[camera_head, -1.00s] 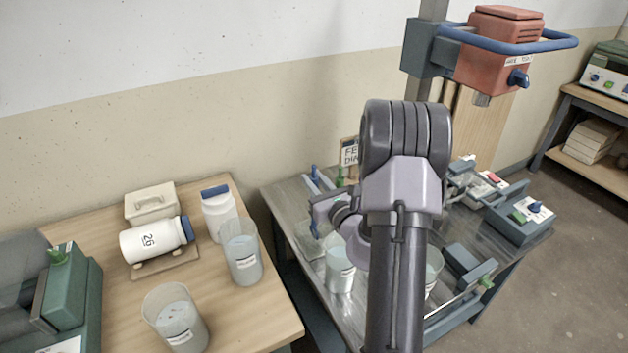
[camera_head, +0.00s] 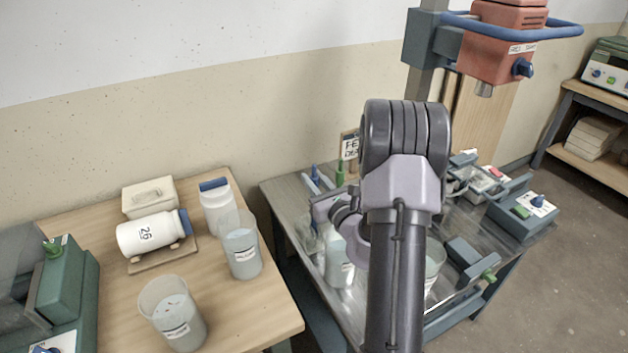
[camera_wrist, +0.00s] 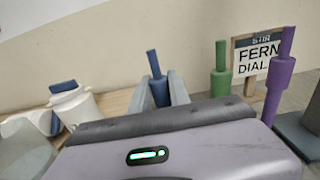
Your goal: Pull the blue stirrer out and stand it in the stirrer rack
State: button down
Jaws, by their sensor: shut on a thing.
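My gripper (camera_wrist: 160,88) is shut on the thick handle of the blue stirrer (camera_wrist: 159,92); the thin blue tip stands above the grey fingers, tilted a little. In the head view the blue stirrer's top (camera_head: 314,171) shows left of my arm. Its lower end is hidden behind my gripper body. A green stirrer (camera_wrist: 221,82) and a purple stirrer (camera_wrist: 278,90) stand upright to the right in the wrist view. The green one also shows in the head view (camera_head: 340,173). I cannot make out the stirrer rack.
A sign (camera_head: 349,145) stands behind the stirrers. Clear buckets (camera_head: 338,262) stand on the grey table (camera_head: 290,195), partly behind my arm. The left wooden table holds two buckets (camera_head: 242,252) (camera_head: 174,318), a white jar (camera_head: 218,210) and a lying jar (camera_head: 150,235). A red mixer (camera_head: 495,55) overhangs the right.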

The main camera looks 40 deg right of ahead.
jog(key=shift+f, duration=0.25)
dwell(0.7)
dwell(0.4)
jog(key=c, duration=1)
grip_release()
jog(key=v, duration=0.8)
jog(key=shift+b, duration=0.45)
